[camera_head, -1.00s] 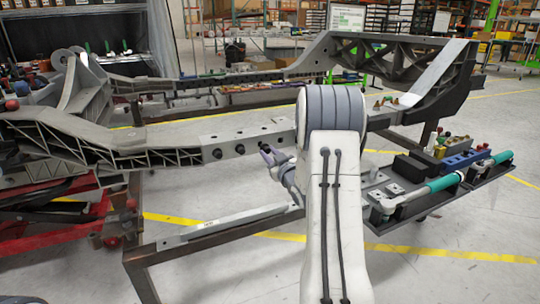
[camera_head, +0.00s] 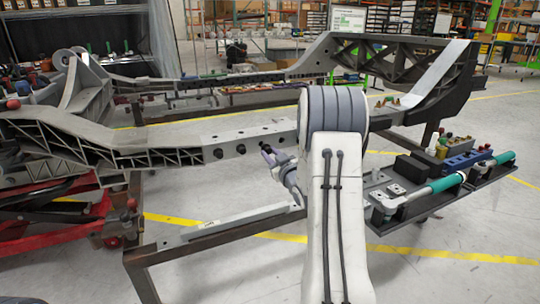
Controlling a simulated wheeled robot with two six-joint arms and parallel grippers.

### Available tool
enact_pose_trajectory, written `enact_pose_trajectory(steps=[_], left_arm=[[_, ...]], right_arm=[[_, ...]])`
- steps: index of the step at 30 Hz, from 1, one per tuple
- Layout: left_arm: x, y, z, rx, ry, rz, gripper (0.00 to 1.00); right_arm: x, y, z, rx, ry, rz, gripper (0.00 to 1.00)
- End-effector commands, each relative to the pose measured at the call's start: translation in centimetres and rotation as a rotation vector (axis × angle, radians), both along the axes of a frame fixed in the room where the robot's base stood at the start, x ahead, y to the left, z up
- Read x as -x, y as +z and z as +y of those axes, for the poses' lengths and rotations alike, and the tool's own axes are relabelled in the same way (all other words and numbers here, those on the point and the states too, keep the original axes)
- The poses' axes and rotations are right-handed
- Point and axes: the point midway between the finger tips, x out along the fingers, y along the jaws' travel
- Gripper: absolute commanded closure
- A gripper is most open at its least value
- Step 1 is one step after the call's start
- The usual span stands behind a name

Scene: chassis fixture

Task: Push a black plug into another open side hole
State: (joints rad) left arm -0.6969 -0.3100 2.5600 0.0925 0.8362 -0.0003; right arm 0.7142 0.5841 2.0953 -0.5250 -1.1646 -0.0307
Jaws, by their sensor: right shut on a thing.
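The grey chassis side rail (camera_head: 196,146) runs across the middle of the view. Two dark round spots, black plugs or holes, show on its side face, one on the left (camera_head: 217,153) and one on the right (camera_head: 241,149). I cannot tell how deep the plug sits in a hole. My right arm hides the rail farther right. My left gripper is not in view.
A tray (camera_head: 470,186) with black blocks, a blue holder (camera_head: 468,160) and green-handled tools stands at the right. A metal frame bar (camera_head: 225,226) runs below the rail. A red lift (camera_head: 45,235) stands at the left.

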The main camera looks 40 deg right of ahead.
Motion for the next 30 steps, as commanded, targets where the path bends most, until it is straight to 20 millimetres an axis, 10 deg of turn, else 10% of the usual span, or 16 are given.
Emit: enact_pose_trajectory(steps=[30], left_arm=[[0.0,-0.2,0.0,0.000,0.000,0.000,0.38]], right_arm=[[-1.3,0.0,-0.3,0.000,0.000,-0.001,1.00]])
